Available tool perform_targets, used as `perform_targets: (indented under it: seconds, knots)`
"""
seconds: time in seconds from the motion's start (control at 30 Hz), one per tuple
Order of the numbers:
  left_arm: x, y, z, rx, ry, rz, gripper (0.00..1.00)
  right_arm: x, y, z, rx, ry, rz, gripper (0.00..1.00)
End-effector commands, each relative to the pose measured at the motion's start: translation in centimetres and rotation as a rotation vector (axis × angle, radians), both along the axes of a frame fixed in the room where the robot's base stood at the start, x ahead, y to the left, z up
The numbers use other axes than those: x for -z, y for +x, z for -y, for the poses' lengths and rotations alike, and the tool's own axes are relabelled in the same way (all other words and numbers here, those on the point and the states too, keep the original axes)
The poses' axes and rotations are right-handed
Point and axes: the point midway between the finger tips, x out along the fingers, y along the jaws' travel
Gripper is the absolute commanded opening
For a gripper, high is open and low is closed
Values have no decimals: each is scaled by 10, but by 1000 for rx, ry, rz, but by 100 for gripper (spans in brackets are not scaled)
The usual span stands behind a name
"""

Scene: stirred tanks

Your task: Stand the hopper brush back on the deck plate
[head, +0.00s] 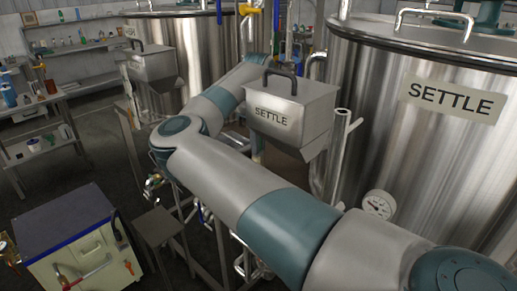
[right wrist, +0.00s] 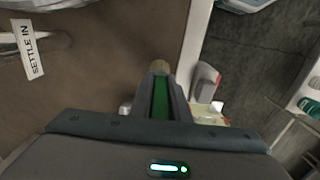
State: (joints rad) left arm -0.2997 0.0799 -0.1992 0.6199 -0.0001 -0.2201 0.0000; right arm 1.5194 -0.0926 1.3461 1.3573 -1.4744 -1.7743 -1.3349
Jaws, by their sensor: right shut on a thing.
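My right arm reaches from the lower right across the head view, bends at its elbow and runs back behind the grey hopper (head: 292,108) marked SETTLE. Its gripper is hidden there. In the right wrist view my right gripper (right wrist: 160,84) is shut on a narrow green thing with a tan end (right wrist: 160,66), which appears to be the hopper brush. The tan end sticks out past the fingertips. I cannot make out the deck plate for certain. My left gripper is not in view.
A large steel tank (head: 400,140) marked SETTLE fills the right. A second hopper (head: 155,65) stands farther back. A cabinet (head: 68,235) with tools on its front is at lower left, near a small grey stand (head: 156,226). A shelf cart (head: 38,130) holds bottles.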

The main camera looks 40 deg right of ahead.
Motion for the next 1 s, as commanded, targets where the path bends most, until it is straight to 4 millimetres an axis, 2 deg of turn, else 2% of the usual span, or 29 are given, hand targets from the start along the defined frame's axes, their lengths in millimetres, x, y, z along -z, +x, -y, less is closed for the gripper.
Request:
perform_targets:
  seconds: [0.2, 0.63, 0.67, 0.7, 1.0]
  knots:
    - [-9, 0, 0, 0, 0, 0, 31, 21, 0, 0, 0, 1, 0, 0]
    - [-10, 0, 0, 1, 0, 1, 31, 25, 0, 0, 0, 0, 0, 0]
    - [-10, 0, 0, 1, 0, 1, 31, 26, 0, 0, 0, 0, 0, 22]
    - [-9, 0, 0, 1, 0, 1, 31, 26, 0, 0, 0, 0, 1, 32]
    - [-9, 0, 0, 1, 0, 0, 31, 26, 0, 0, 0, 0, 1, 34]
